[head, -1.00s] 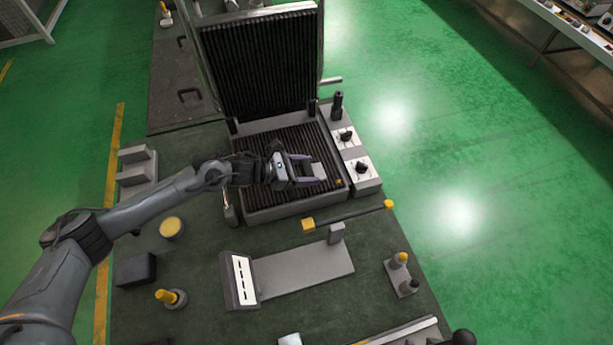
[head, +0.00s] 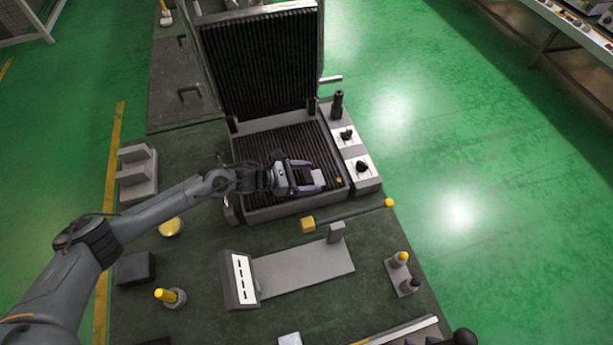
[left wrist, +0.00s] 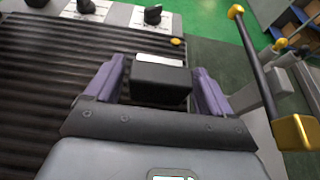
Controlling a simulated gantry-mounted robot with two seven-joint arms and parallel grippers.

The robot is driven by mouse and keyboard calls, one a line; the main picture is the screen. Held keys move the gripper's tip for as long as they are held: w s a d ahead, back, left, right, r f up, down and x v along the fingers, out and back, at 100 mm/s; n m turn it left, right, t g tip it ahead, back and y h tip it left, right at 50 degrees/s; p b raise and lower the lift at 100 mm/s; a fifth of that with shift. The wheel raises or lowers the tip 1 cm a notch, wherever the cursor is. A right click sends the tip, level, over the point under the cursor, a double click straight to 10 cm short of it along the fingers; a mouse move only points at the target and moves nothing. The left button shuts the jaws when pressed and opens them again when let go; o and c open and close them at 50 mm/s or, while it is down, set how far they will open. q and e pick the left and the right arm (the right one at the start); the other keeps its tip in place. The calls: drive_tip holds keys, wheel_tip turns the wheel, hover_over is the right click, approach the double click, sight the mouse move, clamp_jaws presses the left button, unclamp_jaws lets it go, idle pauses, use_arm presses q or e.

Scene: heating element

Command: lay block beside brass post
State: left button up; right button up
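My left gripper (head: 312,177) reaches in from the left over the ribbed lower plate (head: 285,143) of the open press-like unit. Its two purple fingers are closed on the sides of a small block (head: 318,177), grey in the head view. In the left wrist view the block (left wrist: 160,82) is dark with a pale far end, between the fingers. The small brass post (head: 338,181) stands near the plate's front right corner, just right of the block; it also shows in the left wrist view (left wrist: 177,41). I cannot tell whether the block touches the plate. My right gripper is not in view.
The ribbed lid (head: 262,65) stands open behind. Black knobs (head: 361,167) sit on the panel at the right. A grey plate with an upright (head: 305,270) is nearer.

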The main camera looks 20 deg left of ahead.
use_arm(q)
drive_tip(key=shift+o, duration=0.6)
drive_tip(key=shift+s+a+r, duration=0.1)
drive_tip(key=shift+r, duration=0.15)
drive_tip(key=v, duration=1.1)
drive_tip(key=shift+s+a+r, duration=0.15)
drive_tip(key=shift+a+r, duration=0.05)
drive_tip(key=shift+r, duration=0.05)
